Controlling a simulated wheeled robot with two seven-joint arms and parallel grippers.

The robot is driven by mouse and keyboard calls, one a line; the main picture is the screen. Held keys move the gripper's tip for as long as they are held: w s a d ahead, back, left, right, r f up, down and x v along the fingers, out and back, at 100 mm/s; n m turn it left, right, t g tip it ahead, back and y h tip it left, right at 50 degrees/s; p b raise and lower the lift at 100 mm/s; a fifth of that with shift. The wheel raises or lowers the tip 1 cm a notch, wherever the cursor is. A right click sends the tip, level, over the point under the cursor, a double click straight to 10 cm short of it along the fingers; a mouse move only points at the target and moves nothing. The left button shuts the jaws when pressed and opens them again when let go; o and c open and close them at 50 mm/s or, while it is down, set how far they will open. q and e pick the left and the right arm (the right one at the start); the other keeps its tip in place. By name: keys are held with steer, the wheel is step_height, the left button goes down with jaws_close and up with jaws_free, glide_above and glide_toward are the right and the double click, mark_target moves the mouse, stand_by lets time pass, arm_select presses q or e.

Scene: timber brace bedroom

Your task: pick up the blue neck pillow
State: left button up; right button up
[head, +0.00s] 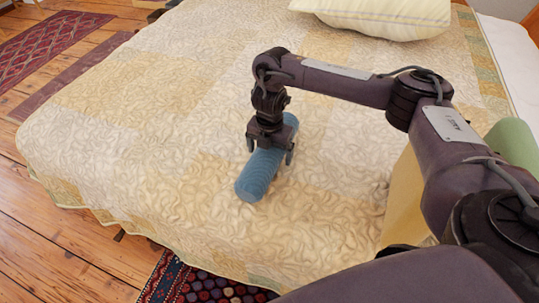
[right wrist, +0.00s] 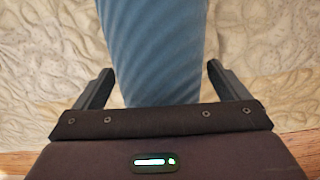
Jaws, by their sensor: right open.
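The blue neck pillow (head: 260,174) is a ribbed blue cylinder lying on the bed's quilt, slanting from lower left to upper right in the head view. My right gripper (head: 270,155) is above it, pointing down, with one finger on each side of the pillow. In the right wrist view the pillow (right wrist: 153,50) runs up between the two open fingers (right wrist: 158,88), with a gap showing on each side. The gripper hides the middle of the pillow in the head view. My left gripper is not in view.
The bed (head: 130,135) has a patterned patchwork quilt with much clear room left of the pillow. A cream striped pillow (head: 385,15) lies at the far side. A green object (head: 514,142) shows at the right behind my arm. Rugs (head: 45,50) lie on the wooden floor.

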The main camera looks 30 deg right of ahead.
steer(key=shift+f, duration=0.1)
steer(key=c, duration=1)
steer(key=shift+c, duration=1.2)
steer(key=shift+w+r, duration=0.1)
steer(key=shift+r, duration=0.1)
